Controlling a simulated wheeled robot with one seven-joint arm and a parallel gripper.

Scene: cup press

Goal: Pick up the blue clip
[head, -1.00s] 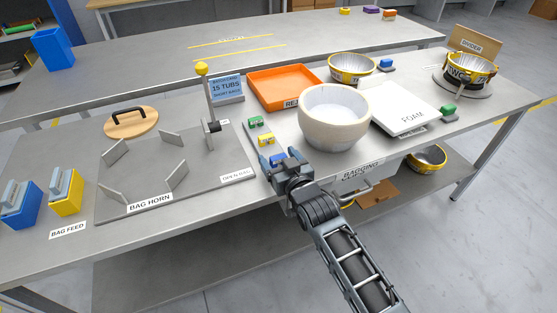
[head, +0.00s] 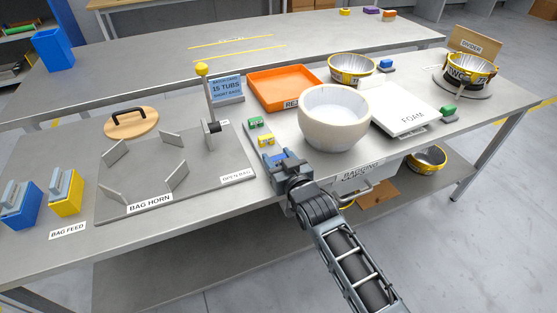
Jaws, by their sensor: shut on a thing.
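The blue clip (head: 277,157) is at the front of the table, just in front of the yellow clip (head: 266,140). My gripper (head: 281,160) is shut on the blue clip and covers much of it. I cannot tell whether the clip is still touching the table. The green clip (head: 256,123) sits behind the yellow one, in the same row.
A large cream bowl (head: 334,120) stands close to the right of my gripper. The bag horn board (head: 205,185) with upright plates and a yellow-knobbed lever (head: 206,98) lies to the left. An orange tray (head: 283,88) is behind, and a white foam slab (head: 405,110) is farther right.

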